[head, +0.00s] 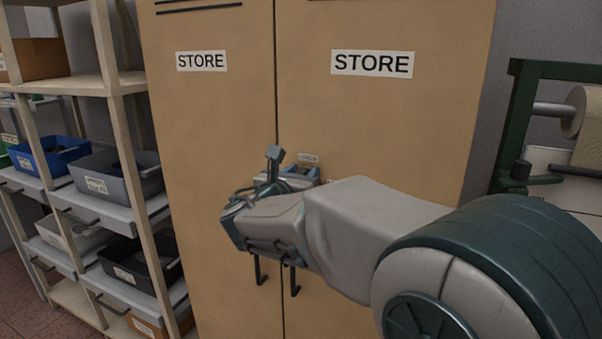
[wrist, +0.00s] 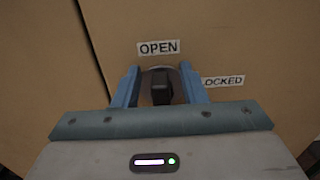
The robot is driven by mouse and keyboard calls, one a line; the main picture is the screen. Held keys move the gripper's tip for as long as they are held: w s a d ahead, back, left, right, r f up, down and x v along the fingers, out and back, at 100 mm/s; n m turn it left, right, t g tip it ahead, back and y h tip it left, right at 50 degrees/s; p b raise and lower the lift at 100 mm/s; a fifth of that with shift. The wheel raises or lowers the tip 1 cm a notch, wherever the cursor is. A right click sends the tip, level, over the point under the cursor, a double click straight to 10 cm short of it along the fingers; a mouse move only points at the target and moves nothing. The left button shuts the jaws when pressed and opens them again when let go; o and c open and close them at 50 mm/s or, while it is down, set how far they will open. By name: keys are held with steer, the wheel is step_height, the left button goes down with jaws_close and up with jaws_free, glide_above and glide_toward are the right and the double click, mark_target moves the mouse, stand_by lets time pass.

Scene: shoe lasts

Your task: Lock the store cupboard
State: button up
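The store cupboard (head: 215,120) has two tan doors, both labelled STORE, which look shut along the middle seam. In the wrist view a dark turn knob (wrist: 161,90) sits on a round plate on the right door. Its bar looks upright, towards the OPEN label (wrist: 158,48); the LOCKED label (wrist: 222,81) is to its right. My gripper (wrist: 160,84) has its two blue fingers either side of the knob, with gaps visible between them and the bar. In the head view my gripper (head: 302,172) is at the right door and my wrist hides the knob.
Two black door handles (head: 257,270) (head: 294,280) hang below my wrist. A shelf rack with a blue bin (head: 48,156) and grey bins (head: 115,175) stands at the left. A green frame (head: 512,120) with a paper roll (head: 585,110) stands at the right.

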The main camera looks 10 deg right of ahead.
jaws_close()
